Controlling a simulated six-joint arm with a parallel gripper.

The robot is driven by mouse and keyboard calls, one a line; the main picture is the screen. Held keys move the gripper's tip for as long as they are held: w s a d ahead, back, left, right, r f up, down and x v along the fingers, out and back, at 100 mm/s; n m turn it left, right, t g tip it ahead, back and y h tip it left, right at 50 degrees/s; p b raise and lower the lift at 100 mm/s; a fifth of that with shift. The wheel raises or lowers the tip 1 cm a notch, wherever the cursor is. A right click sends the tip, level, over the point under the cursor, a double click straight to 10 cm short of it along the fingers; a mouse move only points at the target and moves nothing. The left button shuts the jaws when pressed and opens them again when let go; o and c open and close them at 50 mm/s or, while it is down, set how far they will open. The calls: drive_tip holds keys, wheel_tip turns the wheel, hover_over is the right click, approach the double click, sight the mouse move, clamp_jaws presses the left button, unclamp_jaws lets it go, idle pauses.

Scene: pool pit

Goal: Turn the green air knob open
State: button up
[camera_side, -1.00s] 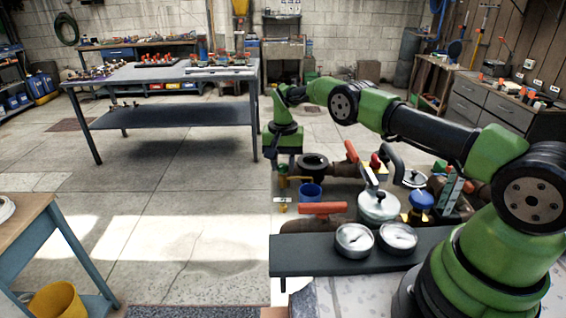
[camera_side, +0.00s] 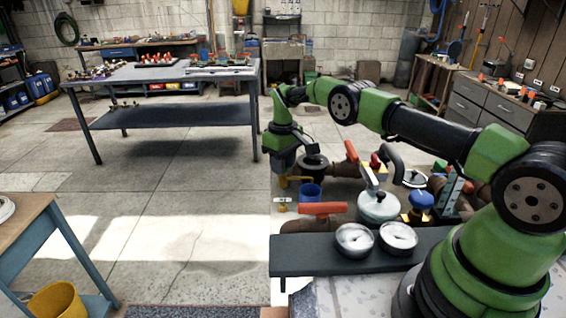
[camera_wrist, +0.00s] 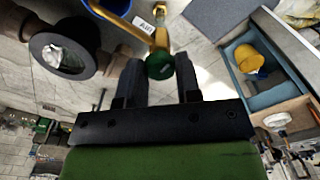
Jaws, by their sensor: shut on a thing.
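The green air knob (camera_wrist: 160,66) shows in the wrist view at the end of a brass pipe (camera_wrist: 128,20), with a white "AIR" tag (camera_wrist: 142,24) close by. My gripper (camera_wrist: 161,72) has one dark finger on each side of the knob and is shut on it. In the side view my gripper (camera_side: 284,161) points down, a little tilted, at the left end of the pipework. The knob is hidden there behind the gripper. The tag (camera_side: 283,199) shows just below.
A blue cup (camera_side: 310,192) and a black round flanged fitting (camera_wrist: 65,52) stand close to my gripper. A red-handled valve (camera_side: 322,208), a grey-green lidded pot (camera_side: 378,206) and two gauges (camera_side: 355,238) are nearer the front. Open floor lies to the left.

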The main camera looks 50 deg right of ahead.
drive_tip(key=shift+n, duration=1.2)
drive_tip(key=o, duration=0.9)
drive_tip(key=shift+r, duration=0.1)
wheel_tip(320, 180, up, 10)
drive_tip(key=shift+f, duration=0.1)
